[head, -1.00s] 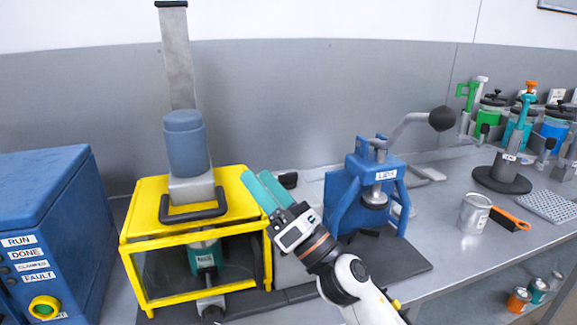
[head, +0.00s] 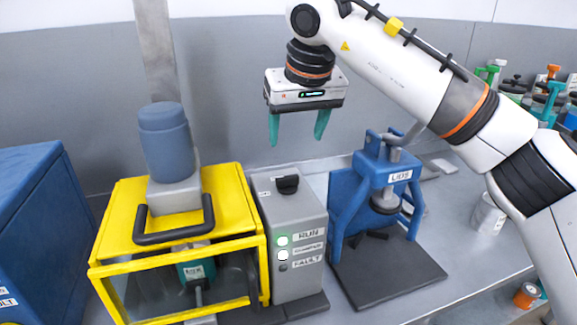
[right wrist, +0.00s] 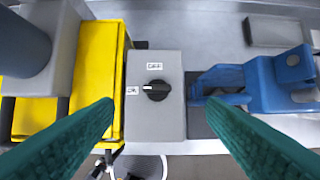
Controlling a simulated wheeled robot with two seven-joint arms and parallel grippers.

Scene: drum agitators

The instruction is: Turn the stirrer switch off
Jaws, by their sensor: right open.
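The stirrer switch is a black rotary knob (head: 288,184) on top of a grey control box (head: 290,225). In the right wrist view the knob (right wrist: 156,90) has its white pointer mark to the left, at a small sideways label (right wrist: 132,90). The OFF label (right wrist: 153,66) is above the knob in that view. My right gripper (head: 297,140) is open and empty, pointing down above the box, apart from the knob. My left gripper is out of view.
A yellow guard frame (head: 222,188) with a black handle and the blue-grey motor (head: 166,143) stands left of the box. A blue press labelled LIDS (head: 345,190) stands to its right. A blue cabinet (head: 35,225) is at far left.

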